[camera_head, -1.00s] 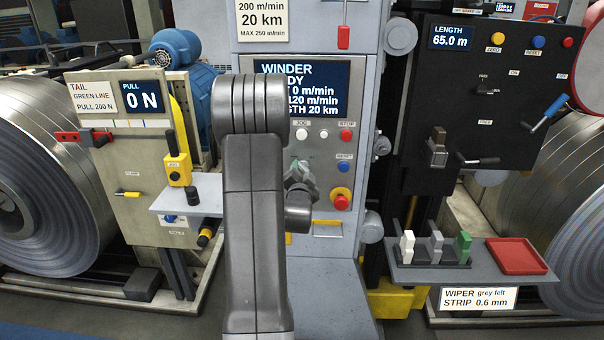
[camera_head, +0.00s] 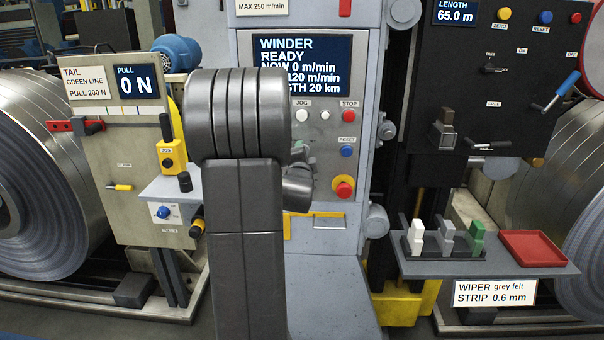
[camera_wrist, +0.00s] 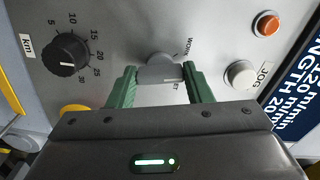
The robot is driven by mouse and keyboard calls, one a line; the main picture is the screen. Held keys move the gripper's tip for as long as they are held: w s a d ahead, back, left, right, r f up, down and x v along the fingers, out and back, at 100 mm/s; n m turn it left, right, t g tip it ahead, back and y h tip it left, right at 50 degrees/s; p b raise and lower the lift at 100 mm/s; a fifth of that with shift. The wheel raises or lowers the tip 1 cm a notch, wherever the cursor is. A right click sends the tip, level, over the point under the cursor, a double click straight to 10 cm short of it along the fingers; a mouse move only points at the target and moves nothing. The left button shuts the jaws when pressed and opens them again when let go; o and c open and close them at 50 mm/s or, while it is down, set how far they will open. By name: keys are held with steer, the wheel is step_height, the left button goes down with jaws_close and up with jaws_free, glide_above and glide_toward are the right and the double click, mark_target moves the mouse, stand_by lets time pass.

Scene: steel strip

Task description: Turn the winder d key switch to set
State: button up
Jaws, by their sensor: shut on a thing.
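The key switch (camera_wrist: 160,72) is a grey piece on the grey winder panel in the wrist view. A WORK label is above and to its right, and a partly covered label is just below it. I cannot tell which mark it points to. My gripper (camera_wrist: 160,86) has green fingers on either side of the grey piece and is shut on it. In the head view my arm covers the switch, and only a bit of my gripper (camera_head: 300,153) shows. The winder display (camera_head: 300,66) reads WINDER READY, 0 m/min.
A black Km dial (camera_wrist: 66,55) is left of the switch in the wrist view; a white JOG button (camera_wrist: 241,74) and an orange button (camera_wrist: 266,24) are right. The head view shows a red emergency button (camera_head: 343,188), a wiper shelf (camera_head: 420,267) and a red tray (camera_head: 533,248).

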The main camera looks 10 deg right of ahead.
steer(key=shift+r+m+b, duration=0.1)
steer(key=shift+m+b, duration=5.8)
steer(key=shift+b, duration=0.95)
steer(key=o, duration=1)
steer(key=shift+v, duration=6.9)
